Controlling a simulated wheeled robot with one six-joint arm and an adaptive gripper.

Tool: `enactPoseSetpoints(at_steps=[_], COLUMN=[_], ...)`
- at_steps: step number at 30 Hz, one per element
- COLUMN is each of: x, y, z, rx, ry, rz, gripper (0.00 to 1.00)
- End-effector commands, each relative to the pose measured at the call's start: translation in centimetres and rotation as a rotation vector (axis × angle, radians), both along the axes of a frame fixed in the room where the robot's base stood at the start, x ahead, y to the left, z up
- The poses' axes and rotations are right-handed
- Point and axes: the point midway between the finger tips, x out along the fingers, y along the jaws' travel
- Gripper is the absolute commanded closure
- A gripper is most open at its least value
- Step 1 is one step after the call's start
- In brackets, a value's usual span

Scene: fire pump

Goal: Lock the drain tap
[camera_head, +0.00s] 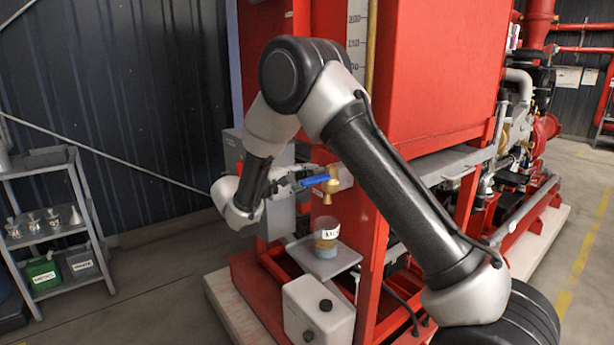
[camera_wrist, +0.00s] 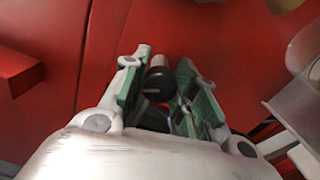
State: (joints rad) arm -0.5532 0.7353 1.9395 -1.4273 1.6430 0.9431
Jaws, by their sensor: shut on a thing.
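The drain tap is a brass valve (camera_head: 329,186) on the front of the red tank, with a blue lever (camera_head: 315,181) pointing left, about level. My gripper (camera_head: 294,182) reaches the tap from the left and is shut on the lever at its left end. In the wrist view, my gripper (camera_wrist: 160,88) shows its green-padded fingers on both sides of a dark rounded part (camera_wrist: 158,84). The blue of the lever is hardly visible there, and the exact contact is hidden.
A labelled clear cup (camera_head: 326,236) with brownish and bluish contents stands on a small grey plate below the tap. A white box (camera_head: 319,310) sits lower in front. The red tank (camera_head: 425,75) is behind my arm. A grey shelf (camera_head: 50,235) stands left.

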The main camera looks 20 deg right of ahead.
Motion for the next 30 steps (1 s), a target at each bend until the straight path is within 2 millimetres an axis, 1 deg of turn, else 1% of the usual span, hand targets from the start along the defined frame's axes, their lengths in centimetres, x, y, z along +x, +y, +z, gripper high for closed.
enactPoseSetpoints(at_steps=[6, 15, 21, 30], x=[-0.05, -0.06, -0.06, -0.06], y=[0.03, 0.03, 0.03, 0.03], z=[-0.15, -0.21, -0.24, -0.26], rx=[0.07, 0.139, 0.162, 0.171], ry=[-0.167, -0.332, -0.388, -0.409], rz=[0.0, 0.0, 0.0, 0.0], gripper=[0.95, 0.95, 0.95, 0.95])
